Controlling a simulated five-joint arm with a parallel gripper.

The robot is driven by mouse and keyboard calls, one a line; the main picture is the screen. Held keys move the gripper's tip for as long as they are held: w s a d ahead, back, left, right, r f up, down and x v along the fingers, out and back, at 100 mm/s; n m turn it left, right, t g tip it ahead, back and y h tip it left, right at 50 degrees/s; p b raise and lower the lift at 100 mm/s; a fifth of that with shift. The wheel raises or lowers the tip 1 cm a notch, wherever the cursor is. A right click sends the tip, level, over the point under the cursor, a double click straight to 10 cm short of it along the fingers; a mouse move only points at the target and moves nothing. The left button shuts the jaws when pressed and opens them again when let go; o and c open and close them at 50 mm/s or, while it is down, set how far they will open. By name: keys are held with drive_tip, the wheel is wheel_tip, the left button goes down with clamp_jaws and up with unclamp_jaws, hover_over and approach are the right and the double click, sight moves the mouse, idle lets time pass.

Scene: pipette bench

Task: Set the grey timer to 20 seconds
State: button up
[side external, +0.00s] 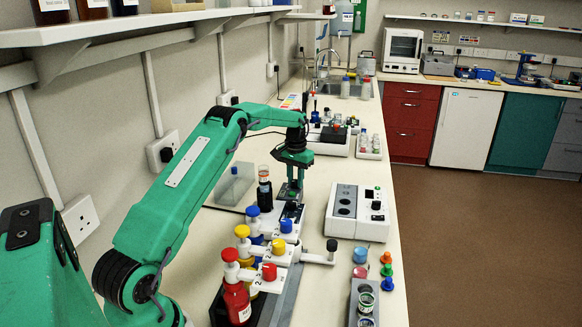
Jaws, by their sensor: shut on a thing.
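My gripper (290,192) points down over the bench, left of the white instrument and just behind the blue-capped dispenser. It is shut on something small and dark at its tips. I cannot make out what this is, or whether it is part of the grey timer. A dark grey block (293,212) shows just below the fingers, partly hidden by them. I cannot tell for sure which thing is the grey timer, and no time reading is legible.
A white instrument (375,226) with round wells stands right of my gripper.

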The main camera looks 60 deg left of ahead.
sight(296, 181)
drive_tip(key=m, duration=0.4)
drive_tip(key=shift+m, duration=0.3)
drive_tip(key=m, duration=0.4)
drive_tip(key=shift+m, duration=0.4)
drive_tip(key=o, duration=1)
drive_tip(key=shift+r, duration=0.15)
wheel_tip(296, 181, up, 7)
drive_tip(key=shift+r, duration=0.3)
